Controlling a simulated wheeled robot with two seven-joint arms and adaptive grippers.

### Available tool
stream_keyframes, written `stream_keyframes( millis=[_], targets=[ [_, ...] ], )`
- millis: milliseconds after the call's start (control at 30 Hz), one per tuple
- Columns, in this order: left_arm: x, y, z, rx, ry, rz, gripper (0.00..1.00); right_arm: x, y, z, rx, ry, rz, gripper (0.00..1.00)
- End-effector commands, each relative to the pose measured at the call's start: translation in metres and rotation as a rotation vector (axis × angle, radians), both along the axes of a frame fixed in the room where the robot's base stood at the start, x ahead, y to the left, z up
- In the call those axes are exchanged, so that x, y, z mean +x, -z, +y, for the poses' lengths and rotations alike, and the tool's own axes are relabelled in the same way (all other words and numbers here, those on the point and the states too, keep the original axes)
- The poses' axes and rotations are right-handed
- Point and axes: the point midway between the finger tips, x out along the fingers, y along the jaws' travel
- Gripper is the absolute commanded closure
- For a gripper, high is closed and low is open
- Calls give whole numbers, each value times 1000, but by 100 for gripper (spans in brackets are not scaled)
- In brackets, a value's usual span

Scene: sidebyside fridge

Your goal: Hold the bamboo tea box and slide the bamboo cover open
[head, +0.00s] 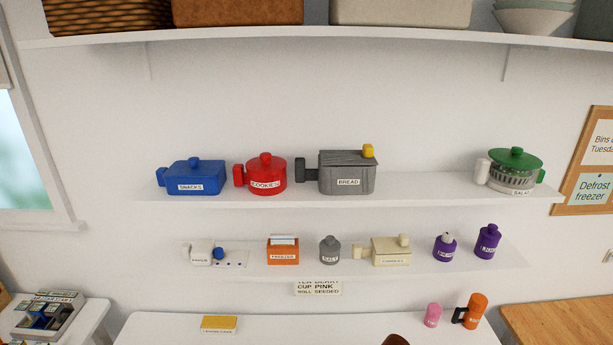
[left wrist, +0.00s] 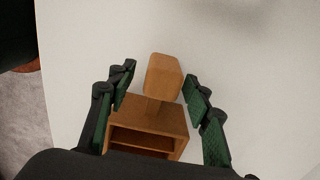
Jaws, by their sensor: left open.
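A tan wooden box (left wrist: 145,119), seemingly the bamboo tea box, sits on a pale surface in the left wrist view. Its near side shows dark open slots, and a blocky wooden handle (left wrist: 163,77) projects from its far side. My left gripper (left wrist: 158,84) is open, with green-padded fingers on both sides of the box and handle. A gap shows between the right fingers and the box; whether the left fingers touch it is unclear. I cannot make out which part is the cover. My right gripper is in neither view.
A white table (head: 270,328) holds a yellow labelled box (head: 219,324), a pink container (head: 432,315) and an orange mug-like container (head: 471,311). Wall shelves (head: 440,188) above carry labelled containers. A wooden counter (head: 560,315) stands at right.

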Motion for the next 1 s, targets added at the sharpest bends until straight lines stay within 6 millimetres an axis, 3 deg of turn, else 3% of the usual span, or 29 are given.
stream_keyframes(
  millis=[333,800,1000],
  targets=[
    [1,-12,-1,-2,1,-2,54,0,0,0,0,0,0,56],
    [1,-101,0,-2,1,-2,54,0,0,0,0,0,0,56],
    [0,-118,0,0,0,-1,54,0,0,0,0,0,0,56]
  ],
)
